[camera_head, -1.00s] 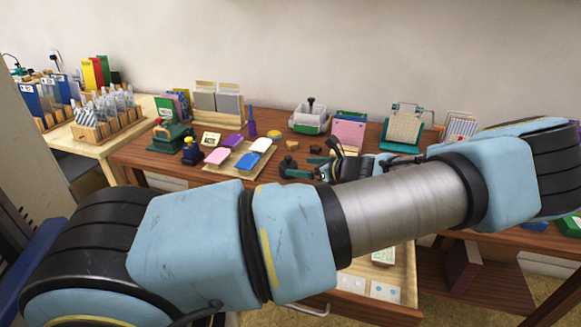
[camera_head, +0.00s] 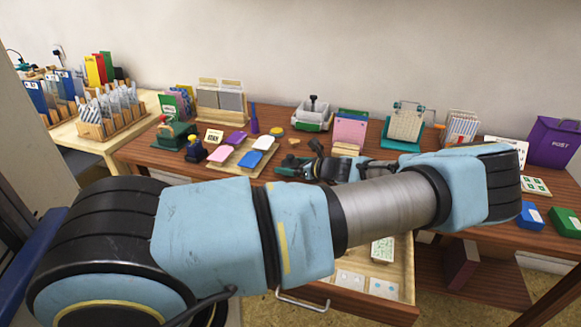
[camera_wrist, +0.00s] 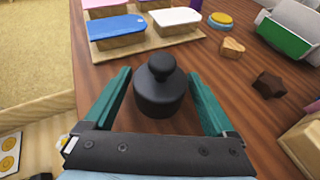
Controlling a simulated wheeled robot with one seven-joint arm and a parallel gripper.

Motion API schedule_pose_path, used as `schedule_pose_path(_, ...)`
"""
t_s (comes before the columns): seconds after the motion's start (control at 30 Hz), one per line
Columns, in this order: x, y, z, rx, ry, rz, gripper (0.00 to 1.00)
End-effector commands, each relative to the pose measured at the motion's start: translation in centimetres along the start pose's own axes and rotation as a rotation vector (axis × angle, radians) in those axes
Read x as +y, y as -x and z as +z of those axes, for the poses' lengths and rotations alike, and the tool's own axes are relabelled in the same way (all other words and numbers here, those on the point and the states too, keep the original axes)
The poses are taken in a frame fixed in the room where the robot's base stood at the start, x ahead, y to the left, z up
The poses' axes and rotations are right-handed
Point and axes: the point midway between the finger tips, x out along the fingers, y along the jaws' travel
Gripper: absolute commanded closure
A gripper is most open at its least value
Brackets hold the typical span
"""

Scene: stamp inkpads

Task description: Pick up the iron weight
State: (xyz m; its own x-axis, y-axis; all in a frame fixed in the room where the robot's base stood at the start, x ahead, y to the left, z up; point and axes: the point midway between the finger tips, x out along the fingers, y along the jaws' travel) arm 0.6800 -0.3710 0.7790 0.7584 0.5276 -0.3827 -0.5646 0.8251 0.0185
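The iron weight (camera_wrist: 160,92) is a dark, squat cylinder with a round knob on top. In the wrist view it stands upright on the brown wooden table between the two fingers of my gripper (camera_wrist: 160,100). The teal fingers are spread, one on each side of the weight, with a visible gap on both sides. In the head view my gripper (camera_head: 287,166) is low over the table, just right of the inkpad tray. There the weight cannot be made out clearly behind my gripper and arm.
A wooden tray (camera_wrist: 190,37) with blue, white and pink inkpads lies just beyond the weight. A heart-shaped wooden block (camera_wrist: 232,47), a dark brown star-shaped block (camera_wrist: 269,84) and a yellow-topped round tin (camera_wrist: 221,19) are to the right. An open drawer (camera_head: 405,275) juts out below the table.

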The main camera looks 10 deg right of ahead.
Motion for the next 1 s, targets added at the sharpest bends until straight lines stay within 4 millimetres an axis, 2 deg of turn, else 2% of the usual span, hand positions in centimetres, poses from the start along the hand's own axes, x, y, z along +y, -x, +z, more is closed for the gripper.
schedule_pose_path(0.07,0.0,0.01,0.0,0.0,0.0,0.0,0.2)
schedule_pose_path(0.77,0.0,0.03,0.02,0.0,0.0,0.0,0.99)
schedule_pose_path(1.0,0.0,0.03,0.02,0.0,0.0,0.0,1.0)
